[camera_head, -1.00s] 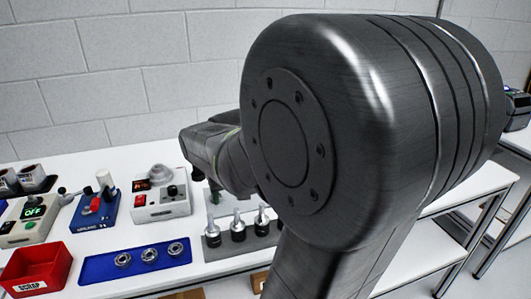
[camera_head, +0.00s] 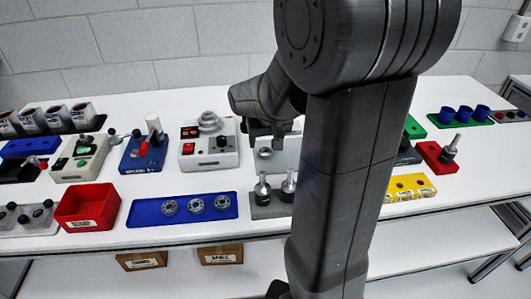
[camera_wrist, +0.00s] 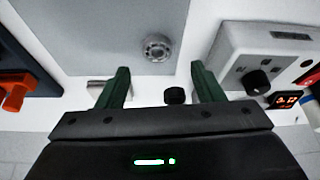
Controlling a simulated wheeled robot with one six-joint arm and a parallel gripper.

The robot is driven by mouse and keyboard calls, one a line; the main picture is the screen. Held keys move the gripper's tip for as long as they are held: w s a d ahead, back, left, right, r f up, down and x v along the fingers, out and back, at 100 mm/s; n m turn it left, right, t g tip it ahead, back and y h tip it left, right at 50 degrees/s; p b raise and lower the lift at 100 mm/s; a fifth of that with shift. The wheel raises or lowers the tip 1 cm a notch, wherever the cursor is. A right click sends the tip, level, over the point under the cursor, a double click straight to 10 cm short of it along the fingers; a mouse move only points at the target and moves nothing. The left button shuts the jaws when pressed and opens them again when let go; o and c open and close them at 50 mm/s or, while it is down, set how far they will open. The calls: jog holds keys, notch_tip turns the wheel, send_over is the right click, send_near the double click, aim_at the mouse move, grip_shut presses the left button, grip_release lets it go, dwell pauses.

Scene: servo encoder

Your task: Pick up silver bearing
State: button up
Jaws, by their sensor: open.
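A silver bearing (camera_wrist: 156,47) lies flat on a grey plate (camera_wrist: 95,30) in the wrist view, beyond my open fingertips and apart from them. It also shows in the head view (camera_head: 265,153), just below my gripper (camera_head: 268,133). In the wrist view my gripper (camera_wrist: 162,85) has its two green fingers spread with nothing held between them. Three more silver bearings (camera_head: 195,206) sit in a row on a blue tray (camera_head: 147,216) in the head view. My arm hides part of the grey plate there.
A grey-white control box (camera_head: 209,152) stands left of my gripper; its knob and display show in the wrist view. Upright metal spindles (camera_head: 262,188) stand in front of the plate. A red bin (camera_head: 87,208) is at left, a yellow block (camera_head: 408,187) at right.

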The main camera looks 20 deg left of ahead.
aim_at(266, 157)
jog(key=x, duration=0.5)
jog(key=shift+d+f, duration=0.1)
jog(key=shift+d, duration=0.15)
jog(key=c, duration=1.1)
